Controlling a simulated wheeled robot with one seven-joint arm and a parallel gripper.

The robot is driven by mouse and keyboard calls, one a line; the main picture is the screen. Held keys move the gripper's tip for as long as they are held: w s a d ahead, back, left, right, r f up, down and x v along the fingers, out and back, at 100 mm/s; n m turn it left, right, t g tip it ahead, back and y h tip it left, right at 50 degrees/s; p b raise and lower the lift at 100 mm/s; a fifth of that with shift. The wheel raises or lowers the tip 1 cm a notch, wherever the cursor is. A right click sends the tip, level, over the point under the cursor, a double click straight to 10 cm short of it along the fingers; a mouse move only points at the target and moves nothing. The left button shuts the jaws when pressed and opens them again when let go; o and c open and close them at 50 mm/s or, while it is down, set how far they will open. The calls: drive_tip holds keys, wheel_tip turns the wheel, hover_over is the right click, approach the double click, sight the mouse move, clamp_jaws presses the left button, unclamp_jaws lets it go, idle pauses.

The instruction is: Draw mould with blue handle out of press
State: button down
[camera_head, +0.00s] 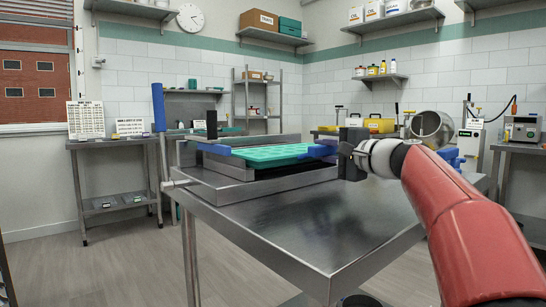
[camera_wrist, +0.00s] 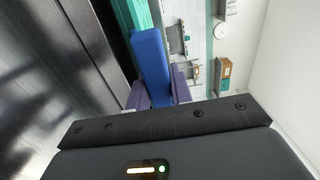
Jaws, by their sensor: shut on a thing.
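The teal mould (camera_head: 265,154) lies flat in the steel press (camera_head: 235,172), its right part reaching toward my gripper. Its blue handle (camera_head: 318,151) is at the right end. My gripper (camera_head: 330,147) is shut on this handle from the right. In the wrist view, the blue handle (camera_wrist: 150,62) runs up between the two purple fingers (camera_wrist: 162,92), with a strip of the teal mould (camera_wrist: 138,14) beside it. The fingers hide part of the handle.
The press stands on a steel table (camera_head: 300,220) whose front and right top is bare. A lever with a blue grip (camera_head: 158,107) rises at the press's left. Another blue piece (camera_head: 214,150) sits at its left end. A steel drum (camera_head: 432,127) stands behind my arm.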

drive_tip(key=shift+b+v, duration=1)
drive_tip(key=shift+v, duration=2.1)
drive_tip(key=shift+r, duration=0.2)
drive_tip(key=shift+r+p, duration=0.3)
drive_tip(key=shift+r, duration=0.05)
drive_tip(key=shift+s+d, duration=0.1)
drive_tip(key=b+v, duration=0.2)
drive_tip(key=v, duration=0.9)
